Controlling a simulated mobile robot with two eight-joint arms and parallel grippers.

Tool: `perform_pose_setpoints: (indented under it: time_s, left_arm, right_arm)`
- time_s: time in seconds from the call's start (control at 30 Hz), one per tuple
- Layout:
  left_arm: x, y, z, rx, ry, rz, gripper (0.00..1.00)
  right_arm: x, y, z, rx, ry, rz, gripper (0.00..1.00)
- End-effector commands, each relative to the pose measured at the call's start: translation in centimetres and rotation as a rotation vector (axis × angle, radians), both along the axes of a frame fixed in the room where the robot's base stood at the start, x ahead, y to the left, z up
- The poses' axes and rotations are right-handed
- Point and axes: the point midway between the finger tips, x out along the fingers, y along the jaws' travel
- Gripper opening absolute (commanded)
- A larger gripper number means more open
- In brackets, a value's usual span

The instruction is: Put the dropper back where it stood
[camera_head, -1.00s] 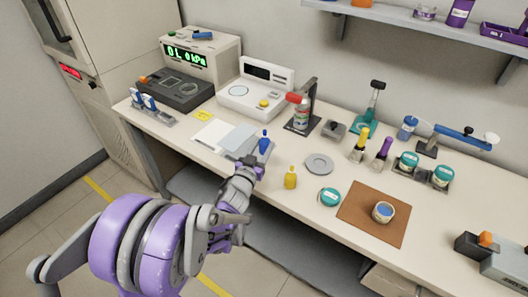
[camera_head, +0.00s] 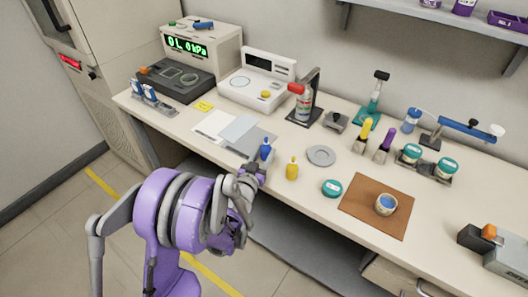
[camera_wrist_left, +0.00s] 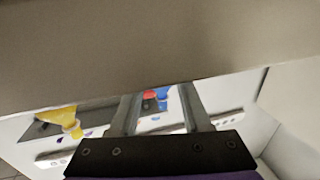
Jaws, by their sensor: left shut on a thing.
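My left gripper (camera_head: 257,168) is at the front edge of the bench. It appears shut on a small blue dropper (camera_head: 265,150), which stands roughly upright above its fingers. In the left wrist view, the gripper's two fingers (camera_wrist_left: 160,108) reach upward, with a bit of blue and red showing between them. Their tips are hidden behind a large blurred grey-brown surface. A yellow bottle (camera_head: 292,168) with a narrow top stands on the bench just right of the gripper, apart from it. My right gripper is in neither view.
A grey sheet (camera_head: 252,143) lies behind the gripper. A round grey dish (camera_head: 321,155), a teal-lidded jar (camera_head: 332,187) and a brown mat (camera_head: 365,218) with an open jar (camera_head: 386,204) lie to the right. A stand with a red-topped bottle (camera_head: 303,103) is farther back.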

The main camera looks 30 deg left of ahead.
Motion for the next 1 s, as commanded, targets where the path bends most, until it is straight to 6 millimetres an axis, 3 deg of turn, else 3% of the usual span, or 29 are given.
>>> perform_pose_setpoints:
  time_s: [0.13, 0.17, 0.3, 0.7, 1.0]
  left_arm:
    - [0.0, 0.0, -0.4, 0.0, 0.0, 0.0, 0.0]
    - [0.0, 0.0, -0.3, 0.0, 0.0, 0.0, 0.51]
    - [0.0, 0.0, -0.3, 0.0, 0.0, 0.0, 0.76]
    - [-0.1, 0.0, 0.2, 0.0, 0.0, 0.0, 0.77]
    - [-6.0, -0.9, -0.1, 0.001, 0.0, 0.0, 0.77]
  right_arm:
    - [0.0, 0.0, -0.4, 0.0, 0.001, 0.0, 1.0]
    - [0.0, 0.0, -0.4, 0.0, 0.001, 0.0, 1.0]
    - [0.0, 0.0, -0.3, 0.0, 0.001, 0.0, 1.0]
    - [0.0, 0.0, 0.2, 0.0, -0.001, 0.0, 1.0]
    - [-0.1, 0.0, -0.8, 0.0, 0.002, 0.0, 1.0]
